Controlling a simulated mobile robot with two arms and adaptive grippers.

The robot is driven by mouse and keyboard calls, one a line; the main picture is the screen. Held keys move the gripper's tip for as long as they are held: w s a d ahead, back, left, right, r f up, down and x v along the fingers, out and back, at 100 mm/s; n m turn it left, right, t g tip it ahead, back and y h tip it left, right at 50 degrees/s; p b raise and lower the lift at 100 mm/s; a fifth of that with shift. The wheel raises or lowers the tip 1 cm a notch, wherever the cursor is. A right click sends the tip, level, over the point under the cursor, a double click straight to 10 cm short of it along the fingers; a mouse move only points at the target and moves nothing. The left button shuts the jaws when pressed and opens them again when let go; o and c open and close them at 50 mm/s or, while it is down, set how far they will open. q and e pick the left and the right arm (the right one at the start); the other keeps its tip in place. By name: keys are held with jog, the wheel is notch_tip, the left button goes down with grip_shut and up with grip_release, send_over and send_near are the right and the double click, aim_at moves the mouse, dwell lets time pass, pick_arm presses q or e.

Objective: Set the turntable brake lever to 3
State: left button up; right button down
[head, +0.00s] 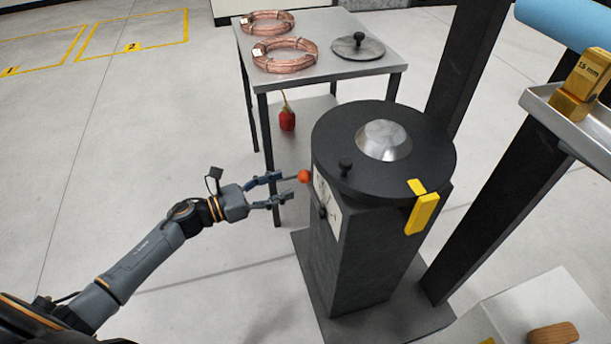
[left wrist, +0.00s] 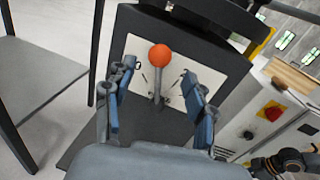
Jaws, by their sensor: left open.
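The brake lever (left wrist: 157,88) is a grey rod with an orange ball knob (head: 304,176), in front of a white scale plate (head: 327,205) on the side of the dark turntable pedestal (head: 350,265). In the left wrist view the knob (left wrist: 160,56) stands near the top, with the rod close to upright. The scale's marks show in part, but I cannot read its numbers. My left gripper (head: 290,187) is open, with its fingers pointing at the lever. In the left wrist view the fingers stand on either side of the rod, apart from it.
A table (head: 325,20) with copper coils (head: 285,55) stands behind. A dark post (head: 500,190) rises on the right. Floor is clear on the left.

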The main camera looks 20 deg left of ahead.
aim_at(305, 175)
pick_arm(q)
jog(key=x, duration=0.7)
jog(key=shift+w+d, duration=0.2)
grip_shut()
